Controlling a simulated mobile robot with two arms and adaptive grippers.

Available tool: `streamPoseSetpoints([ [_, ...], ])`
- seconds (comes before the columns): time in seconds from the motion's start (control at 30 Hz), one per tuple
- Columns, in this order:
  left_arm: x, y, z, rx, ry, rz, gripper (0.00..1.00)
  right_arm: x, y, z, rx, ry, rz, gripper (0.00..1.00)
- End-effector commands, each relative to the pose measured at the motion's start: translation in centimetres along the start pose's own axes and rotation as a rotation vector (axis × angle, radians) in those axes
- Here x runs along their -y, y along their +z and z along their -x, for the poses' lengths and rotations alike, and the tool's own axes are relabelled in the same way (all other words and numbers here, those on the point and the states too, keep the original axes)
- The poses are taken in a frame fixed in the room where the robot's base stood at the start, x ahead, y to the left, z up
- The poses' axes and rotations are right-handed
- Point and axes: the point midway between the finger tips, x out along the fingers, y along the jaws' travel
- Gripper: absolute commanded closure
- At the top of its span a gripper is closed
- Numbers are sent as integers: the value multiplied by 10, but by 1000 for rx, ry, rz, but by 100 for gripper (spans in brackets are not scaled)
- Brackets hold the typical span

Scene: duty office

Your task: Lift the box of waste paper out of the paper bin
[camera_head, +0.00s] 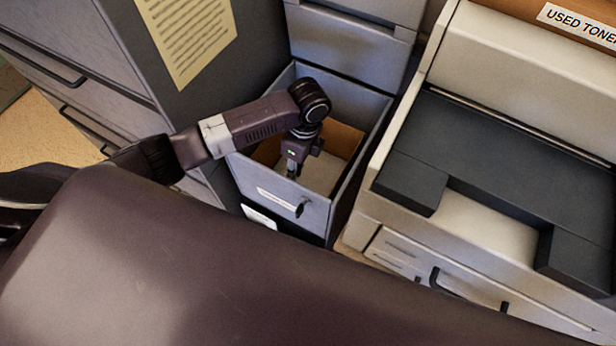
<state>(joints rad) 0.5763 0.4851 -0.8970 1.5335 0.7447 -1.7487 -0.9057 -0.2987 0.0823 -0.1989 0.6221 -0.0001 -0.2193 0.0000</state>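The paper bin (315,212) is a grey, open-topped, pulled-out compartment with a pale label and a dark catch on its front. Inside it sits a brown cardboard box (346,139) with whitish paper (322,174) in it. My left arm reaches in from the left. My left gripper (292,171) points down inside the bin, near the box's front left part. Its fingertips are small and partly hidden, so I cannot tell whether they are open or touch the box. The arm also hides part of the box's left side. My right gripper is not in view.
A beige copier (480,60) with a dark top (500,170) stands close at the right. Grey cabinets stand behind and left, one bearing a yellow notice (190,35). A "USED TONER" label (580,22) shows at top right. My own body fills the foreground.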

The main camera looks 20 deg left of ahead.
Motion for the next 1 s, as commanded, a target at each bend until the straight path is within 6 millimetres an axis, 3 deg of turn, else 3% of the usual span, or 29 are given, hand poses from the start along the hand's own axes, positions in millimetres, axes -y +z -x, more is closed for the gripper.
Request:
streamPoseSetpoints([
  [0.3,-4,8,-43,1,2,0,84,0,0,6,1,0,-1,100],
  [0.4,-3,8,-49,1,-1,0,84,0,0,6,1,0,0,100],
  [0.63,-3,8,-50,1,-1,0,85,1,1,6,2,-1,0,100],
  [0.77,-3,8,-50,1,-1,0,100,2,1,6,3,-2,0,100],
  [1.0,-3,8,-50,1,-1,1,100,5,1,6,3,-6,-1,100],
])
